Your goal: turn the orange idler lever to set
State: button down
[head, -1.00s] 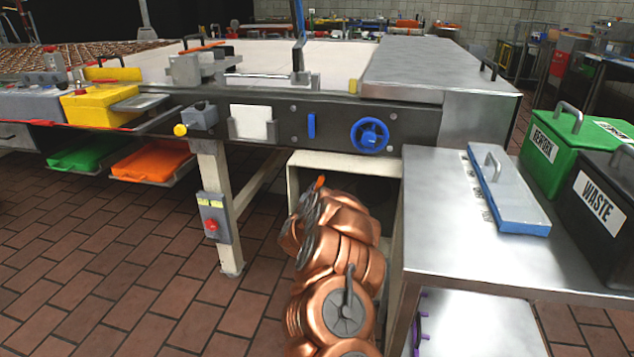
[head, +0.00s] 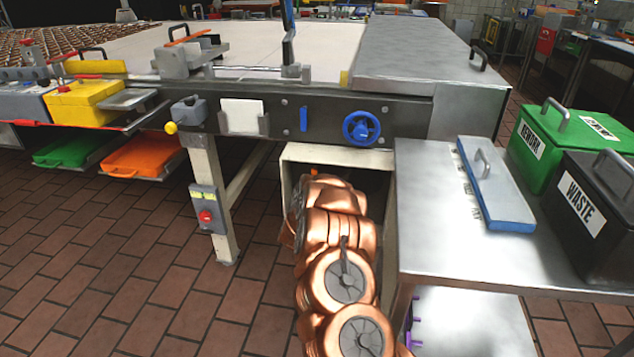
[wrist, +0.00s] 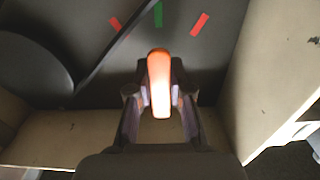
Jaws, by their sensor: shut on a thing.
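The orange idler lever (wrist: 159,75) stands between my gripper's two fingers in the wrist view, and its upper end sticks out past them. My gripper (wrist: 158,95) is shut on it. Behind it is a dark plate (wrist: 215,60) with a green mark (wrist: 158,14) between two red marks (wrist: 115,24) (wrist: 200,25). The lever's top points up, a little below the green mark.
Cream walls (wrist: 275,70) close in on the right and below in the wrist view. A dark disc (wrist: 35,75) and a slanting bar (wrist: 105,55) lie left. A steel side table (head: 430,230) stands right of my arm. The tiled floor is open at left.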

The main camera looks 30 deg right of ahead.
jog(key=c, duration=1)
grip_release()
jog(key=shift+c, duration=0.2)
jog(key=v, duration=1.2)
jog(key=shift+w, duration=0.1)
